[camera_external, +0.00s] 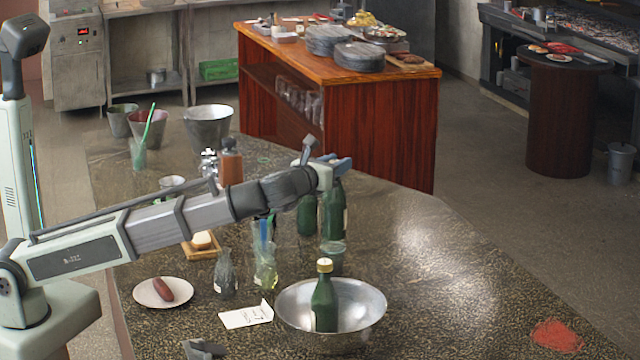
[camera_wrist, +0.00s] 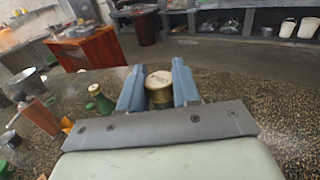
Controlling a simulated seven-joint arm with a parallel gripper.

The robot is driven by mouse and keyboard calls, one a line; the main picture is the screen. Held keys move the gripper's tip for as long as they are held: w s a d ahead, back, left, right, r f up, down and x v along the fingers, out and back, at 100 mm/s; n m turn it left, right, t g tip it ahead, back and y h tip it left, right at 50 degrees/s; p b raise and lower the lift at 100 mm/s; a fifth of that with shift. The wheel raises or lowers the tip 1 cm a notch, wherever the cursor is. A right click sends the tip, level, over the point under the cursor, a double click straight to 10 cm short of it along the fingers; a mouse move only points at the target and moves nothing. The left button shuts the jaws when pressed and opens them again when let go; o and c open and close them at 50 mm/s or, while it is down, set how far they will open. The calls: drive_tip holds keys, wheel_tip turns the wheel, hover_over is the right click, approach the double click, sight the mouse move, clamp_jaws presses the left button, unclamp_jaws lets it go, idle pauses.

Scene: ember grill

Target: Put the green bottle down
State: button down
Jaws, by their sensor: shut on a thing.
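My gripper (camera_external: 338,165) is over the counter, its blue fingers shut on the top of a green bottle (camera_external: 333,212). In the wrist view the bottle's round gold cap (camera_wrist: 159,79) sits between the two fingers (camera_wrist: 158,92). The bottle hangs upright; its base is hidden behind a glass, so I cannot tell whether it touches the counter. A second green bottle (camera_external: 307,216) stands just left of it and also shows in the wrist view (camera_wrist: 98,101). A third green bottle (camera_external: 324,305) with a gold cap stands in a metal bowl (camera_external: 366,307).
A glass (camera_external: 333,258) is directly in front of the held bottle. Glass vessels (camera_external: 265,268), a bread board (camera_external: 201,252), a sausage plate (camera_external: 144,296) and a paper card (camera_external: 240,316) lie leftward. The counter's right side (camera_external: 450,270) is clear up to a red patch (camera_external: 557,336).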

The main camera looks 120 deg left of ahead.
drive_tip(key=w+d+r+m+t+h, duration=0.1)
drive_tip(key=w+d+m+t+h, duration=0.15)
drive_tip(key=w+d, duration=0.45)
drive_tip(key=w+d+r+m+t+h, duration=0.15)
drive_tip(key=w+d+t, duration=0.25)
drive_tip(key=d, duration=0.6)
drive_tip(key=w+d+r+m+t+h, duration=0.1)
drive_tip(key=w+d+m+t, duration=0.3)
drive_tip(key=d, duration=0.5)
wheel_tip(320, 180, down, 10)
drive_tip(key=w+n+g, duration=0.1)
drive_tip(key=shift+d, duration=0.15)
drive_tip(key=shift+w+f, duration=0.1)
drive_tip(key=shift+f, duration=0.4)
drive_tip(key=c, duration=0.8)
unclamp_jaws()
drive_tip(key=r+v, duration=0.1)
drive_tip(key=v, duration=1.1)
